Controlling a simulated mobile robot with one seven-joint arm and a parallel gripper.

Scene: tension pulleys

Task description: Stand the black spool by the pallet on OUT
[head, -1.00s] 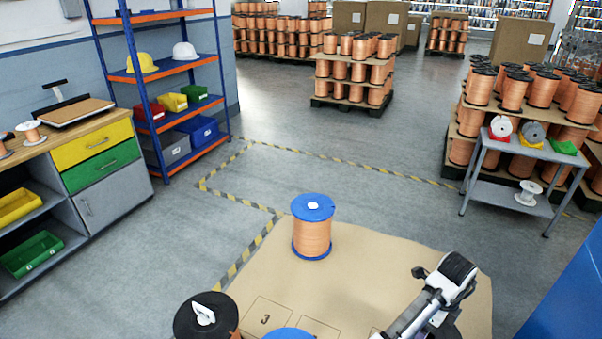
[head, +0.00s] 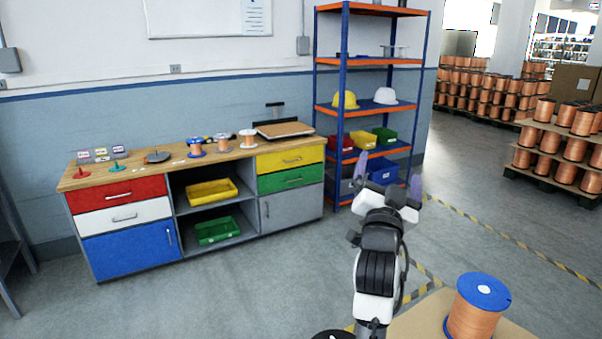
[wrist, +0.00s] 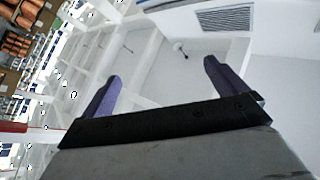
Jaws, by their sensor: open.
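The black rim (head: 334,335) at the bottom edge of the head view looks like the black spool's top; the rest is cut off. It stands beside the brown pallet sheet (head: 408,321). My gripper (head: 388,177) points up in front of the shelf rack, away from the spool. Its purple fingers are apart, and the wrist view (wrist: 162,68) shows nothing between them, only ceiling behind. I cannot read an OUT mark anywhere. Small cards (head: 101,154) and pale labels lie on the workbench top (head: 130,180), too small to read.
A blue-topped copper spool (head: 477,308) stands on the pallet sheet. The workbench holds several reels (head: 196,147) and a scale (head: 285,129). A blue-orange rack (head: 342,100) stands right of it. Floor (head: 250,290) before the bench is clear.

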